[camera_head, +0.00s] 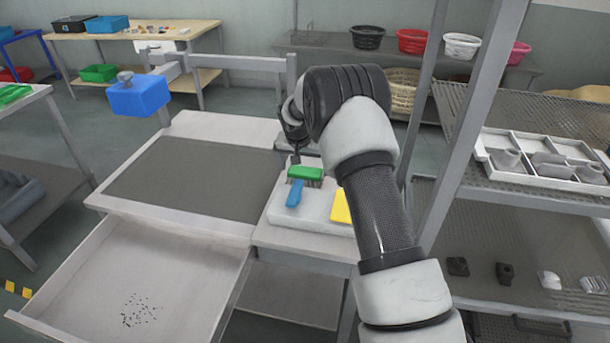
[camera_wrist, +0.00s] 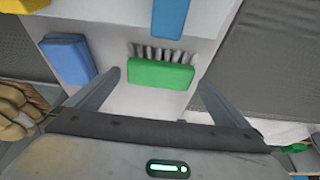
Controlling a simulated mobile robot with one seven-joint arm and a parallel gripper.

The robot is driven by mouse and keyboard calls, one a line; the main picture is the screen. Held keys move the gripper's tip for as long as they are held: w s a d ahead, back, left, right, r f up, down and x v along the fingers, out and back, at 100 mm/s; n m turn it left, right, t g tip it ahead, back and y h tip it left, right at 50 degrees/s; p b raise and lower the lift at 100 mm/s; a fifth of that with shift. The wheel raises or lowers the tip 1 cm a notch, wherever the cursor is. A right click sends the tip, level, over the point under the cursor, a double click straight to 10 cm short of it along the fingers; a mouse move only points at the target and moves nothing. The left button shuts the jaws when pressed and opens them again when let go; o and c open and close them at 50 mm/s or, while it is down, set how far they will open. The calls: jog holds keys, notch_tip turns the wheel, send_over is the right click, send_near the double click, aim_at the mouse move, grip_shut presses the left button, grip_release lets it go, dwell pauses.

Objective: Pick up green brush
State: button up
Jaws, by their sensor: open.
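The green brush (camera_head: 305,174) has a green block with a row of pale bristles. It lies on a white tray (camera_head: 325,222) at the right end of the bench. It also shows in the wrist view (camera_wrist: 160,75), with its bristles toward the top of the picture. A blue piece (camera_head: 294,193) lies close beside it; I cannot tell whether the two are joined. My gripper (camera_wrist: 157,84) is open and empty, with one finger on each side of the green block. In the head view my arm hides most of the gripper.
A blue block (camera_wrist: 67,60) lies left of my gripper in the wrist view. A yellow piece (camera_head: 341,207) is on the tray beside my arm. A grey mat (camera_head: 190,178) is clear. An open drawer (camera_head: 75,290) juts forward. A shelf rack (camera_head: 455,120) stands close on the right.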

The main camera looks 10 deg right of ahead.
aim_at(304, 172)
jog(key=shift+w+d+f, duration=0.15)
jog(key=shift+w+f, duration=0.15)
jog(key=shift+f, duration=0.3)
jog(key=c, duration=1)
notch_tip(304, 172, up, 10)
jog(key=shift+r, duration=0.1)
